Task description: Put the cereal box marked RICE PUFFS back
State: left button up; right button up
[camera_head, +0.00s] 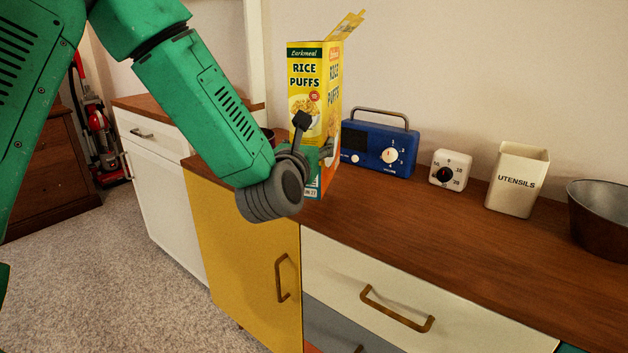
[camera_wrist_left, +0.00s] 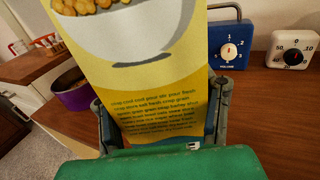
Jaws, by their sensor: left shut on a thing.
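The yellow RICE PUFFS cereal box (camera_head: 306,80) stands upright at the counter's left part in the head view, with its top flaps open. In the left wrist view the box (camera_wrist_left: 160,85) fills the middle, with a bowl picture and small print. My left gripper (camera_head: 312,140) is shut on the box, one finger in front of its face and the other at its right side. In the wrist view the fingers (camera_wrist_left: 163,115) flank the box. Whether its base touches the counter is hard to tell. My right gripper is not in view.
On the wooden counter (camera_head: 420,215), a blue radio (camera_head: 375,150), a white timer (camera_head: 450,170), a UTENSILS holder (camera_head: 517,182) and a metal bowl (camera_head: 602,218) stand right of the box. A purple pot (camera_wrist_left: 75,97) is left of it. Below are a yellow door (camera_head: 240,250) and drawers.

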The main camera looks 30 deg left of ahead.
pick_arm(q)
notch_tip(320, 180, down, 2)
jog(key=f, duration=0.1)
jog(key=d+f+b, duration=0.1)
jog(key=shift+f, duration=0.7)
jog(key=shift+a, duration=0.3)
jog(key=o, duration=1.2)
jog(key=shift+a+f+b, duration=0.1)
jog(key=shift+b, duration=0.2)
jog(key=shift+o, duration=0.2)
jog(key=shift+d, duration=0.25)
